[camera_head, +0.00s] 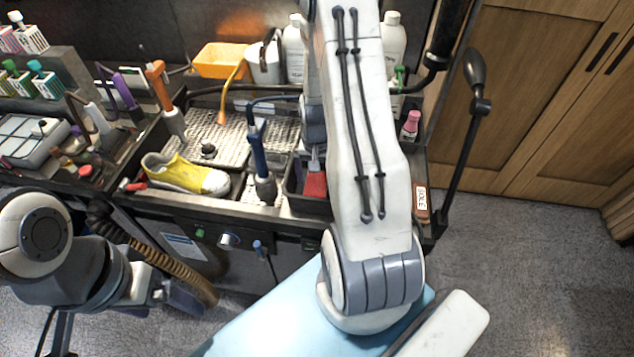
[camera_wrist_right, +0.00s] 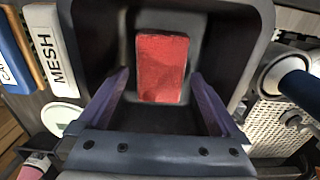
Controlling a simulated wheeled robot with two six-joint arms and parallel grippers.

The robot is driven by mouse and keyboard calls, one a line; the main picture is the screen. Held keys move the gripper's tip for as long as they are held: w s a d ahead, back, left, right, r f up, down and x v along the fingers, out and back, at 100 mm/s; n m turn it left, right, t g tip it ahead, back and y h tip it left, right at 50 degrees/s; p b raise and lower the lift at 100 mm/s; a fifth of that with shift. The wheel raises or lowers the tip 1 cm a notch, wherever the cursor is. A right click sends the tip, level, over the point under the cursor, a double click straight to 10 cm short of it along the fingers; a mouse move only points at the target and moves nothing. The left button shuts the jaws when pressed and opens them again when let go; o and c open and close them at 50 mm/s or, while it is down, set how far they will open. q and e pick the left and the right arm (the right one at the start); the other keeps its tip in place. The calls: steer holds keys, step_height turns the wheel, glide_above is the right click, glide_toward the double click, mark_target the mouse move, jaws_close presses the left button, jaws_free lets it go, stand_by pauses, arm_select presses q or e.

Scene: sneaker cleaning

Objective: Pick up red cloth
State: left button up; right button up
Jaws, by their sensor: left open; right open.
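The red cloth (camera_head: 315,185) lies in a dark bin (camera_head: 292,186) at the front of the bench, partly hidden by my right arm in the head view. In the right wrist view the cloth (camera_wrist_right: 162,68) is a red rectangular block inside the dark bin (camera_wrist_right: 250,52). My right gripper (camera_wrist_right: 160,76) is open above it, one finger to each side, with visible gaps to the cloth. How far its fingertips are above the cloth is hard to tell. My left gripper (camera_head: 183,297) is open and empty at the lower left, in front of the bench and away from the cloth.
A yellow sneaker (camera_head: 186,175) sits left of the bin on the bench. A blue-handled brush (camera_head: 260,165) stands just left of the bin. A pink bottle (camera_head: 410,126) and a brown block labelled SOLE (camera_head: 421,204) are to the right. A MESH-labelled block (camera_wrist_right: 52,48) borders the bin.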

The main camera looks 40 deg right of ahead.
mark_target(317, 182)
steer(key=shift+f, duration=1.25)
steer(key=c, duration=1.2)
steer(key=shift+c, duration=0.2)
steer(key=shift+r, duration=0.15)
steer(key=shift+w+r, duration=0.1)
steer(key=shift+r, duration=0.5)
step_height(317, 182, up, 9)
steer(key=shift+f+b, duration=0.2)
steer(key=shift+b, duration=0.55)
